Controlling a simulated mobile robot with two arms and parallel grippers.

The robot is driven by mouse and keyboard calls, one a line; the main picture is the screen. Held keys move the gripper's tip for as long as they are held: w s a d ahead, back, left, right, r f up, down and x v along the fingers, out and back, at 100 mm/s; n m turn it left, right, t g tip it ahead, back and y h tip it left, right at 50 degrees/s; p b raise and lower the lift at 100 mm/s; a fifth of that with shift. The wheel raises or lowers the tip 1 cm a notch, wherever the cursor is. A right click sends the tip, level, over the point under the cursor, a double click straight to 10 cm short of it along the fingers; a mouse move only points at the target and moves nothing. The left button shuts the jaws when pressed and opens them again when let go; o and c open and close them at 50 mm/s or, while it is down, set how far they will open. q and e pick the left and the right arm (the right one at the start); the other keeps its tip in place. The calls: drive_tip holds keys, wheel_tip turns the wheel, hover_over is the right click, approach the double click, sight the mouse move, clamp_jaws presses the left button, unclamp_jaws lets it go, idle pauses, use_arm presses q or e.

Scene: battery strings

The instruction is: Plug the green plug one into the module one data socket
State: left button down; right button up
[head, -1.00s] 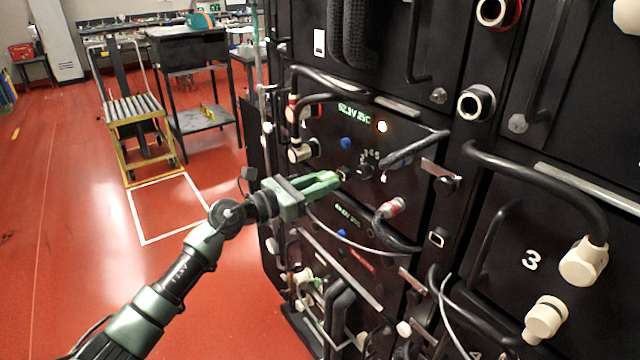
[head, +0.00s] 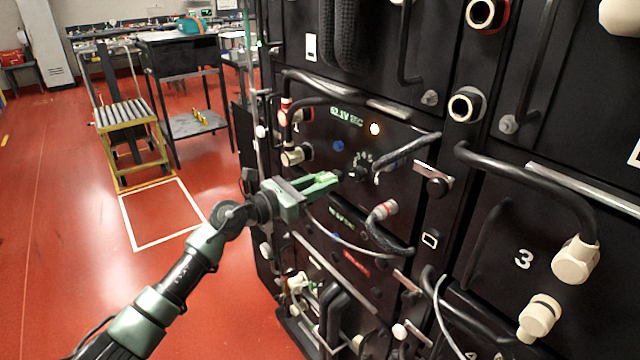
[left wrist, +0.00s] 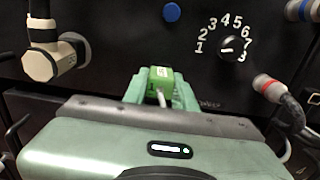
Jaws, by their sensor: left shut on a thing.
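My left gripper (head: 333,180) is shut on the green plug (left wrist: 161,80), which sits between its fingers with a pale cable running back toward the wrist. The fingertips are close to the black front of module one (head: 318,140), below its lit display (head: 346,116) and left of the numbered dial (head: 360,172). In the left wrist view the dial (left wrist: 232,48) is right of the plug. The data socket is not visible. I cannot tell whether the plug touches the panel. My right gripper is not in view.
A cream angled connector (left wrist: 50,62) is left of the plug, and a red-banded cable connector (left wrist: 268,86) is to the right. A thick black cable (head: 330,88) arches above. A blue button (left wrist: 171,12) is above the plug. Open red floor (head: 70,220) lies left.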

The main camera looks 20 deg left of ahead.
use_arm(q)
drive_tip(key=c, duration=1.3)
unclamp_jaws()
drive_tip(key=shift+r, duration=0.1)
drive_tip(key=shift+o, duration=1.2)
drive_tip(key=shift+w+d, duration=0.15)
